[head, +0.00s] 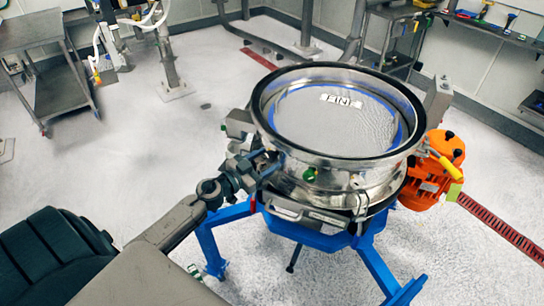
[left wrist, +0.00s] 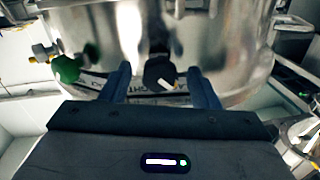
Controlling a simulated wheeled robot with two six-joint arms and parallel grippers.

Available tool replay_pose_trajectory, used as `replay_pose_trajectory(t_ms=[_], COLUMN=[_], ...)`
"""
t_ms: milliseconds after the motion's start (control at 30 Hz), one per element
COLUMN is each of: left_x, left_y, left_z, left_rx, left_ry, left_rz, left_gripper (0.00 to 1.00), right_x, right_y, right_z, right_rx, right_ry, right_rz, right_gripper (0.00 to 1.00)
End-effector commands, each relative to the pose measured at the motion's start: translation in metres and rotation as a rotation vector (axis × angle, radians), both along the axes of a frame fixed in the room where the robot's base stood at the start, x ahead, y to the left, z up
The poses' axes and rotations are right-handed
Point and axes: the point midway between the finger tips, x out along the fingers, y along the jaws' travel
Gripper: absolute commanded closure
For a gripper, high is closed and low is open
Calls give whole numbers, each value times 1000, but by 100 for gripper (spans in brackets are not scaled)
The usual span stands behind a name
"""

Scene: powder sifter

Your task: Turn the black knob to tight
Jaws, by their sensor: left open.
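The black knob (left wrist: 159,73), with a white mark on its face, sits on the front of the shiny steel sifter drum (left wrist: 215,30) in the left wrist view. My left gripper (left wrist: 159,88) is open, with one dark finger on each side of the knob. Small gaps seem to show between the fingers and the knob; contact is unclear. A lettered label beneath the knob is partly hidden. In the head view, my left gripper (head: 262,166) is at the left front of the drum (head: 330,172), and I cannot make out the black knob there. My right gripper is out of view.
A green knob (left wrist: 67,69) is left of the fingers in the left wrist view. The sifter stands on a blue frame (head: 212,240), with an orange motor (head: 425,190) on its right. A metal cart (head: 45,65) stands back left; open floor lies between.

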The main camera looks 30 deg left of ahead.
Motion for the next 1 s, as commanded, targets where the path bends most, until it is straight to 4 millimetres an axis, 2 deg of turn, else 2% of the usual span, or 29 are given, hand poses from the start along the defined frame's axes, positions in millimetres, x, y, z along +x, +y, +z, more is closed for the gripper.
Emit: replay_pose_trajectory(t_ms=[267, 500, 700, 1000], left_x=[0, 0, 0, 0], left_y=[0, 0, 0, 0], left_z=[0, 0, 0, 1], left_rx=[0, 0, 10, 127], left_ry=[0, 0, -3, -37], left_rz=[0, 0, 0, 0], left_gripper=[45, 89, 89, 89], right_x=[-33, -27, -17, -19], right_y=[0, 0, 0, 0], right_z=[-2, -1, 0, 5], right_rx=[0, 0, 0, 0], right_ry=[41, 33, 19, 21], right_rz=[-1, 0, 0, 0], right_gripper=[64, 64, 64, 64])
